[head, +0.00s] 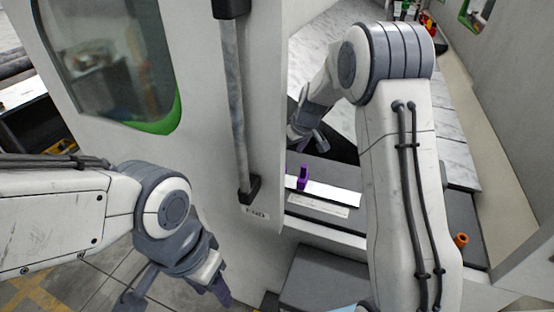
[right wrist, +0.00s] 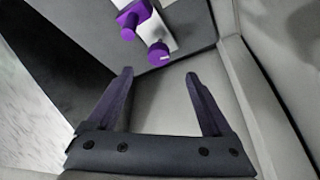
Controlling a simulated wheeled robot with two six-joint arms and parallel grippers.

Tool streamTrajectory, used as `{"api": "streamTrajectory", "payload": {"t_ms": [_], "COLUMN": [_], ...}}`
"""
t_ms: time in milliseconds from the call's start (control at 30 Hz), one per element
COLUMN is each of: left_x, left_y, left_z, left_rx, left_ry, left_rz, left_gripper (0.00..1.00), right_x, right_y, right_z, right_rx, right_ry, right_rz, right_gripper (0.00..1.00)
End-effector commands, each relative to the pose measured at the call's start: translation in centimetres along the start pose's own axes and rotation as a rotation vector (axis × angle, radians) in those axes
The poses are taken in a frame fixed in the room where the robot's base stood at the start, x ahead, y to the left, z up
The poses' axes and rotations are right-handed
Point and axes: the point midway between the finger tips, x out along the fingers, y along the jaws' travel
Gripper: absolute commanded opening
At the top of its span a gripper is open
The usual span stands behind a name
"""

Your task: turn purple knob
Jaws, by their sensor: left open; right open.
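A small upright purple knob (head: 303,178) sits by a white strip on the dark ledge inside the machine opening, in the middle of the head view. In the right wrist view two purple parts show at the top: one (right wrist: 132,18) by the white strip and a rounder one (right wrist: 158,54) closer to the fingertips. My right gripper (head: 308,138) is inside the opening, behind and above the knob; its fingers (right wrist: 159,73) are open, empty and apart from the purple parts. My left gripper (head: 176,294) hangs open and empty over the floor at lower left.
The machine's white door (head: 190,95) with a vertical handle bar (head: 238,110) stands left of the opening. Its edge is close to my right gripper. An orange part (head: 461,240) lies at the right on a dark ledge. Grey walls flank the right gripper in the wrist view.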

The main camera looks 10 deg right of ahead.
Motion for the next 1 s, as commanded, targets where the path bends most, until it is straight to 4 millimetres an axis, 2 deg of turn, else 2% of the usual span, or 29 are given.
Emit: {"api": "streamTrajectory", "payload": {"t_ms": [167,400,600,800,1000], "left_x": [-0.9,-2.5,-3.4,-3.8,-3.7], "left_y": [0.1,0.2,0.2,0.3,0.3], "left_z": [0.0,-0.1,-0.2,-0.2,-0.2], "left_rx": [-0.002,0.001,0.003,0.004,0.004], "left_ry": [0.0,0.0,0.0,0.0,0.0], "left_rz": [0.0,0.0,0.0,0.0,0.0], "left_gripper": [0.5,0.5,0.5,0.5,0.5], "right_x": [1.4,5.7,8.7,10.0,10.3], "right_y": [0.3,0.3,0.3,0.3,0.3], "right_z": [-0.7,-0.7,-0.7,-0.8,-0.7], "right_rx": [-0.014,-0.013,-0.012,-0.013,-0.012], "right_ry": [0.012,0.01,0.012,0.014,0.014], "right_rz": [0.005,0.005,0.005,0.006,0.007], "right_gripper": [0.84,0.84,0.84,0.84,0.84]}}
